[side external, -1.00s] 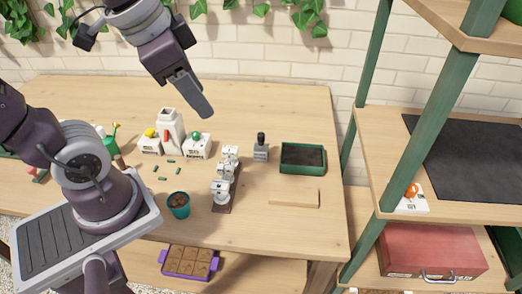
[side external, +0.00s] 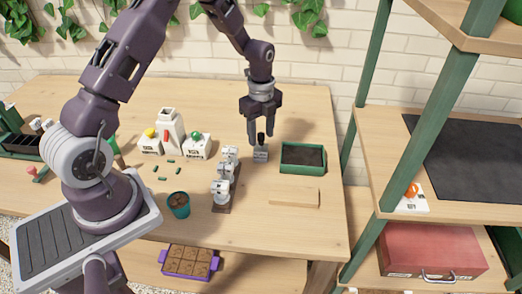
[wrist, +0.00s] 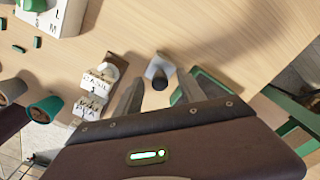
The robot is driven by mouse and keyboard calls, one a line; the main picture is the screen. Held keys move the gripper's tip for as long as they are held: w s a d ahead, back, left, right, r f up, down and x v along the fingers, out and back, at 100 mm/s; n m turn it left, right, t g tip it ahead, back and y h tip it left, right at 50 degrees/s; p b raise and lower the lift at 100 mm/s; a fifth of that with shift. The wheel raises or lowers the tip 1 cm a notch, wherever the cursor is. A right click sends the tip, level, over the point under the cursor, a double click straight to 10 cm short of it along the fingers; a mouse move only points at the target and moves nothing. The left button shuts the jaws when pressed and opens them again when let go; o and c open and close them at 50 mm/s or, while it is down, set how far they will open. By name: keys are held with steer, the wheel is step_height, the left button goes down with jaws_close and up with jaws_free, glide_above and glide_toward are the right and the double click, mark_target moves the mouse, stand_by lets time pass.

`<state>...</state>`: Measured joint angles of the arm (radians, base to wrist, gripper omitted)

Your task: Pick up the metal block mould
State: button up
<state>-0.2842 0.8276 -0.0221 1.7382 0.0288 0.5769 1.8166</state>
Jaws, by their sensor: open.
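The metal block mould (side external: 260,155) is a small grey block with an upright black handle. It stands on the table left of the green tray. In the wrist view the mould (wrist: 155,66) shows between the fingertips, handle toward the camera. My gripper (side external: 261,139) points down right over it, open, with a finger on either side of the handle. In the wrist view my gripper (wrist: 160,78) has nothing clamped between its fingers. I cannot tell whether a finger touches the handle.
The green tray (side external: 303,170) of dark soil stands close on the right. White stamp-like pieces (side external: 222,185) on a dark base stand to the left. A wooden board (side external: 294,197) lies in front, with bare table around it. A teal pot (side external: 179,210) stands front left.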

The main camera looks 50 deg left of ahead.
steer(key=shift+f, duration=0.3)
jaws_close()
stand_by(1.2)
